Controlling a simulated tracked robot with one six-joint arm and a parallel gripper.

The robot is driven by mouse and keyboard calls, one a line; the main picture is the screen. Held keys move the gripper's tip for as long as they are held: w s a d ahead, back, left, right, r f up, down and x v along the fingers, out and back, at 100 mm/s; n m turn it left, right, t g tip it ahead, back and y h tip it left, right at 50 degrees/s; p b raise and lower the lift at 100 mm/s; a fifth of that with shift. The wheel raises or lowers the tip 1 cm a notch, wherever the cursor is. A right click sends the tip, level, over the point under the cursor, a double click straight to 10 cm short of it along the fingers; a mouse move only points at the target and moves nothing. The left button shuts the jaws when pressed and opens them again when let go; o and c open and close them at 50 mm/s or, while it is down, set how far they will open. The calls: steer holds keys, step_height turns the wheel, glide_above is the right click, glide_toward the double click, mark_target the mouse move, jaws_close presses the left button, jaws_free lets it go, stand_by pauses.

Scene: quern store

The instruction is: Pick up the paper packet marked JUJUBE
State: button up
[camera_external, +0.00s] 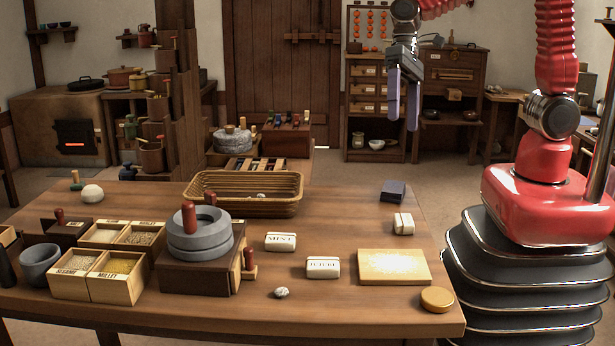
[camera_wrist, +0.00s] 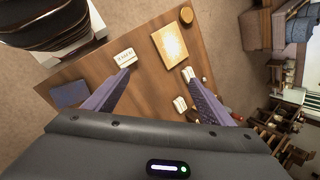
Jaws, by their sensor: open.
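The packet whose label appears to read JUJUBE (camera_external: 323,267) is a small white block near the front of the table, left of a yellowish board. In the wrist view it seems to be the white packet (camera_wrist: 187,74) by the right fingertip, its label unreadable there. A MINT packet (camera_external: 281,241) lies behind and left of it. A third packet (camera_external: 403,223) lies behind the board, its label turned away; in the wrist view it appears near the left fingertip (camera_wrist: 125,57). My gripper (camera_external: 403,121) is open, empty and high above the table's back right. Its two purple fingers (camera_wrist: 157,73) point down.
The yellowish board (camera_external: 394,267) and a round wooden disc (camera_external: 437,299) lie at the right. A dark block (camera_external: 393,191) sits at the back. A pale pebble (camera_external: 281,292) lies in front. A grey quern (camera_external: 200,240), grain boxes (camera_external: 122,280) and a wicker basket (camera_external: 243,207) fill the left.

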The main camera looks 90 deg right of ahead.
steer(key=w+a+f+m+g+y, duration=0.2)
steer(key=w+a+f+m+y, duration=0.3)
steer(key=w+f, duration=0.55)
steer(key=m+y, duration=0.3)
steer(key=m, duration=0.3)
glide_toward(323, 259)
steer(key=shift+s+d+r+t, duration=0.1)
steer(key=shift+d+r+t, duration=0.15)
steer(key=shift+d, duration=0.35)
steer(key=shift+d+r+t, duration=0.15)
steer(key=shift+d+r, duration=0.2)
steer(key=shift+d, duration=0.25)
steer(key=shift+x, duration=4.35)
steer(key=shift+f, duration=0.15)
steer(key=shift+x, duration=2.5)
steer(key=shift+s, duration=0.1)
steer(key=shift+c, duration=0.6)
